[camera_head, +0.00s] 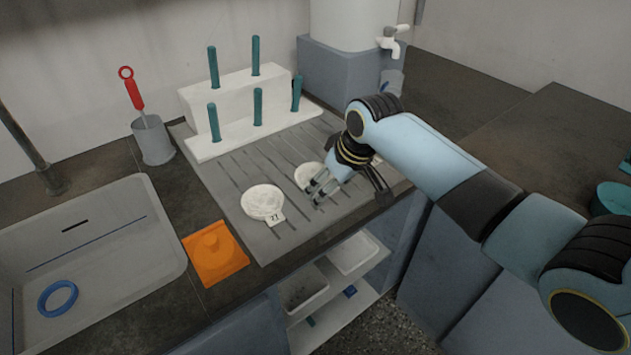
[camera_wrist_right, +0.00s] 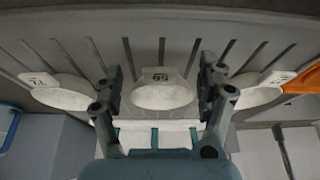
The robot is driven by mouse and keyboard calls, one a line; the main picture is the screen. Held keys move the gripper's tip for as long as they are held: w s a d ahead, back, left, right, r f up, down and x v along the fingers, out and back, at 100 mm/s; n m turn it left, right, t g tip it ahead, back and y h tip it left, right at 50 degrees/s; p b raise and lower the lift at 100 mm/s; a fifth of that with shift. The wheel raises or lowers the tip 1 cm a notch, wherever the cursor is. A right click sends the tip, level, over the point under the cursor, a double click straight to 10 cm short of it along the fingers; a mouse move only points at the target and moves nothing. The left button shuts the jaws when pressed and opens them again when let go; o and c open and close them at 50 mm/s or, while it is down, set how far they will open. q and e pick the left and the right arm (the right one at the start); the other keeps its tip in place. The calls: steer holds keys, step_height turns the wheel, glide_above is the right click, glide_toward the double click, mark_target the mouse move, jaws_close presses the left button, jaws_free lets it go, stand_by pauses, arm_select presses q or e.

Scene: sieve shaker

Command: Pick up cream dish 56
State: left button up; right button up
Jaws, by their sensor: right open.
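Cream dish 56 (camera_wrist_right: 162,96) is a round, shallow cream dish with a small tag reading 56, upside down in the right wrist view. In the head view the middle dish (camera_head: 307,174) is partly covered by my right gripper, and its tag is hidden. My right gripper (camera_head: 318,189) is open just above the grey slotted board. In the wrist view its fingers (camera_wrist_right: 161,78) stand on either side of dish 56, with gaps showing and nothing held. My left gripper is not in view.
Another cream dish (camera_head: 262,202) with a tag lies to the left on the slotted board (camera_head: 235,169). A third dish (camera_wrist_right: 62,93) shows at left in the wrist view. A white rack (camera_head: 240,100) with teal pegs stands behind; an orange block (camera_head: 214,256) and a sink (camera_head: 90,260) lie left.

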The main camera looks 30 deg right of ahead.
jaws_close()
stand_by(0.4)
